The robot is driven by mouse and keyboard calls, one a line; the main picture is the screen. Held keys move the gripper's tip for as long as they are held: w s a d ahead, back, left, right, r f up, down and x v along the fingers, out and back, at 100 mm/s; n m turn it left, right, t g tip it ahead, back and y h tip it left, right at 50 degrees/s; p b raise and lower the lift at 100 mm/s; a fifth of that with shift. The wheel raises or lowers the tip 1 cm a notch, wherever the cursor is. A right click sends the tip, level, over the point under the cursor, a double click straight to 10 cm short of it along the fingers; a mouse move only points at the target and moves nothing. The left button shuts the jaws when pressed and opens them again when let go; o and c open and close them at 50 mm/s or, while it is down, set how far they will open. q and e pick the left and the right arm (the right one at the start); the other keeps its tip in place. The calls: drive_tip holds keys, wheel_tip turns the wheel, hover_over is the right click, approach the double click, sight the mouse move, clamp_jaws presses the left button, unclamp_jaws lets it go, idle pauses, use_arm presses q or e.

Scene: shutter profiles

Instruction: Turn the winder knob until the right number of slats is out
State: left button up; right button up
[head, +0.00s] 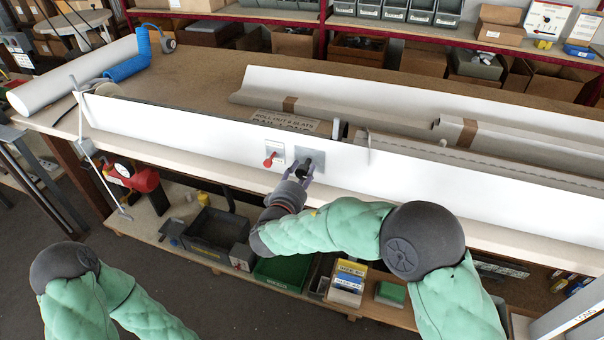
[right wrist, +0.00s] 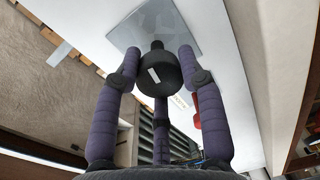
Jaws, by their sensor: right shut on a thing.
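The black winder knob (head: 307,158) sits on a grey square plate (head: 316,152) on the front of the long white panel (head: 200,138). My right gripper (head: 301,170) is at the panel and shut on the knob. In the right wrist view its purple fingers stand around the knob (right wrist: 161,74), which has a pale mark on its side. A paper sign (head: 284,121) behind the panel reads "ROLL OUT" and a number of slats; I cannot read the number surely. I cannot make out how many slats are out. My left gripper is outside the picture.
A red lever (head: 270,161) is on a small plate just left of the knob. A white roll (head: 60,82) and a blue tube (head: 128,68) lie at the bench's left end. A red tool (head: 138,179) hangs below. Bins stand on the lower shelf.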

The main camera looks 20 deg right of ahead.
drive_tip(key=shift+a+f, duration=0.1)
drive_tip(key=shift+f, duration=0.2)
drive_tip(key=o, duration=1.2)
drive_tip(key=shift+c, duration=0.2)
drive_tip(key=shift+r, duration=0.1)
drive_tip(key=shift+r, duration=0.1)
drive_tip(key=v, duration=1.2)
drive_tip(key=shift+w, duration=0.1)
